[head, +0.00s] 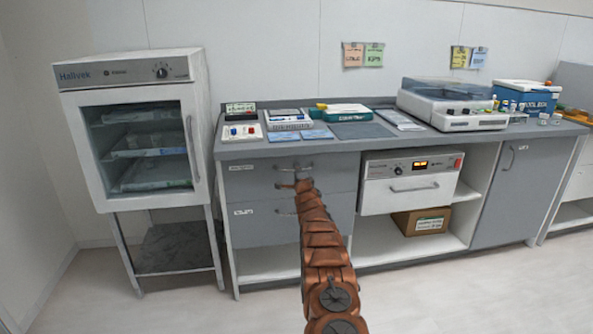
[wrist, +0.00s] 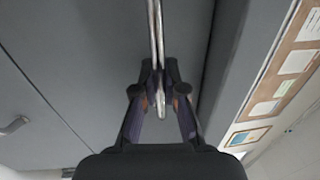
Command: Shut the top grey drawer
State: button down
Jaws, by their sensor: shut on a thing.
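The top grey drawer (head: 248,183) is in the left part of the grey counter unit, above a second grey drawer (head: 262,228). Its bar handle (head: 293,166) shows just above the end of my arm. In the wrist view the bar handle (wrist: 156,28) runs down between the fingers of my gripper (wrist: 160,92), which is shut on it. The drawer's grey front (wrist: 95,55) fills much of that view. In the head view my arm hides part of both drawer fronts. I cannot tell exactly how far out the top drawer stands.
The worktop (head: 375,143) above carries several devices and trays. A white glass-door cabinet (head: 125,74) stands left. A white device (head: 412,199) and a cardboard box (head: 421,220) sit right of the drawers. The floor (head: 205,312) in front is clear.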

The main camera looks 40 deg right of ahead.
jog(key=shift+w+a, duration=0.15)
jog(key=shift+a, duration=0.05)
jog(key=c, duration=1.5)
grip_release()
jog(key=shift+w, duration=0.1)
jog(key=shift+o, duration=1.4)
jog(key=shift+d, duration=0.2)
jog(key=shift+s, duration=0.35)
jog(key=v, duration=1.1)
jog(key=shift+s+a, duration=0.2)
jog(key=shift+a, duration=0.05)
jog(key=shift+f, duration=0.15)
